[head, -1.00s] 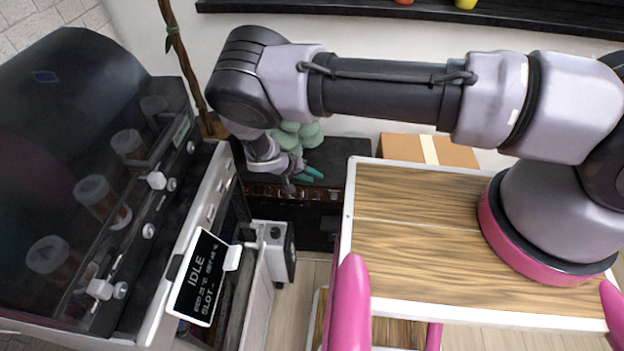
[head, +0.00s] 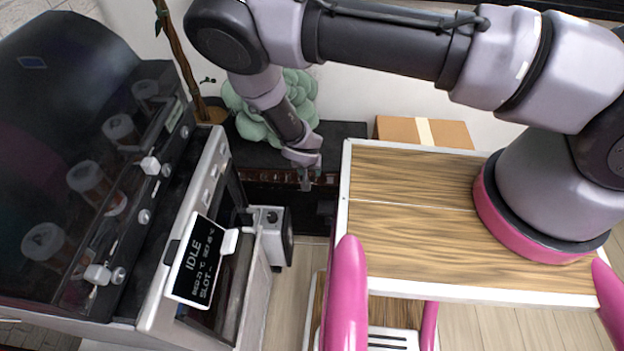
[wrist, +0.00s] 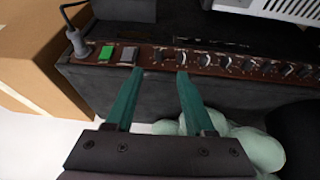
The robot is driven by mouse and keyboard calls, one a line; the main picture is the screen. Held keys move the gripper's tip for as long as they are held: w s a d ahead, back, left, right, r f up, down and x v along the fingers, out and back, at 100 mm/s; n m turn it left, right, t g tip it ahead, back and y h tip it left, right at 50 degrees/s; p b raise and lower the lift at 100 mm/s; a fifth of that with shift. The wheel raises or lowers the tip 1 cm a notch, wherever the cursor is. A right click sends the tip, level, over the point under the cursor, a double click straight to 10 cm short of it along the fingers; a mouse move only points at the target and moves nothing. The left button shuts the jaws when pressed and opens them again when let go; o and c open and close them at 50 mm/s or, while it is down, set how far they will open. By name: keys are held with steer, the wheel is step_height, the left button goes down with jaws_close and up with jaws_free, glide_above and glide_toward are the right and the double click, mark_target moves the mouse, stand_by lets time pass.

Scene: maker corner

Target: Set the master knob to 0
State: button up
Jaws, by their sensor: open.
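The amplifier is a black box with a brown control panel (head: 265,177) in the head view. In the wrist view the panel (wrist: 215,72) carries a row of small dark knobs with pale marks. The end knob by the switches (wrist: 158,57) lies just past the gap between my fingertips, apart from them; the labels are too small to read, so I cannot tell which knob is the master. My gripper (wrist: 159,74) is open, its teal fingers pointing at the panel. In the head view my gripper (head: 305,185) hangs in front of the panel.
A green switch (wrist: 106,53), a grey switch (wrist: 128,55) and a plugged cable (wrist: 76,40) sit beside the knobs. A green rounded plant or cushion (head: 290,100) is behind my wrist. A printer-like machine (head: 150,200) stands left, a wooden-topped cart (head: 400,235) right.

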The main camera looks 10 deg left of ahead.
mark_target(312, 180)
steer(key=x, duration=0.9)
steer(key=shift+f, duration=0.25)
jaws_close()
